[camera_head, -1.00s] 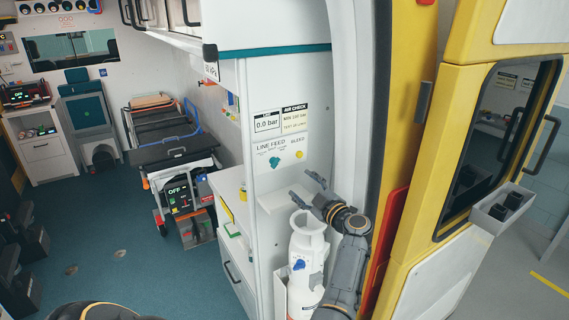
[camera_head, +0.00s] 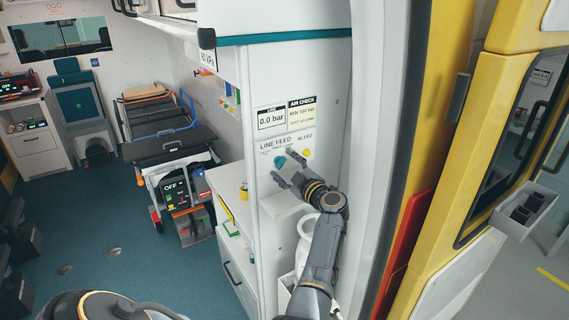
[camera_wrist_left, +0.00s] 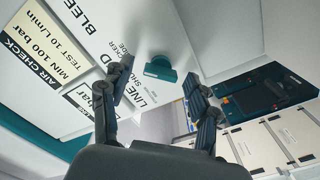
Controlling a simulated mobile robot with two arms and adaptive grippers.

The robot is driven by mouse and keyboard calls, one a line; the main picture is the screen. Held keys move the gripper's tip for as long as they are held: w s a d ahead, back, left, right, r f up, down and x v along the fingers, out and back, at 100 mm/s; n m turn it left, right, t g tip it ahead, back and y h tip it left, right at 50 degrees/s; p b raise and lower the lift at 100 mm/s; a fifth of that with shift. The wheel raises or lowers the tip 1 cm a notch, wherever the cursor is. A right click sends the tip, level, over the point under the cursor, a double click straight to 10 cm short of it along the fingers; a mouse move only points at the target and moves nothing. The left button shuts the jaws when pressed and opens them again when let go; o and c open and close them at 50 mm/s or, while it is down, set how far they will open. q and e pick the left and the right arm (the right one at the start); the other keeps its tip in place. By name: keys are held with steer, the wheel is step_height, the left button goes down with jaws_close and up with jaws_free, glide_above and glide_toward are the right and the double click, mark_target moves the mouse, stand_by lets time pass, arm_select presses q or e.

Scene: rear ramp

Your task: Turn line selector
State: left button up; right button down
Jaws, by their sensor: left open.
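The line selector is a teal knob (camera_head: 279,161) under the words LINE FEED on the white wall panel (camera_head: 284,113). In the left wrist view the knob (camera_wrist_left: 158,68) shows beyond and between my fingertips. My left gripper (camera_head: 284,167) is open with its fingers pointing at the panel close to the knob; it also shows in the left wrist view (camera_wrist_left: 156,78). I see no finger touching the knob. Parts of the dial's lettering are hidden by the fingers. My right gripper is not in view.
A yellow BLEED button (camera_head: 306,153) is right of the knob. The line display (camera_head: 271,118) above reads 0.0 bar. A white cylinder (camera_head: 303,240) stands below, partly behind my arm. A yellow door (camera_head: 440,180) is at the right; a stretcher (camera_head: 172,150) is at the left.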

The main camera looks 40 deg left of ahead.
arm_select(q)
steer(key=shift+c, duration=0.3)
steer(key=c, duration=1.1)
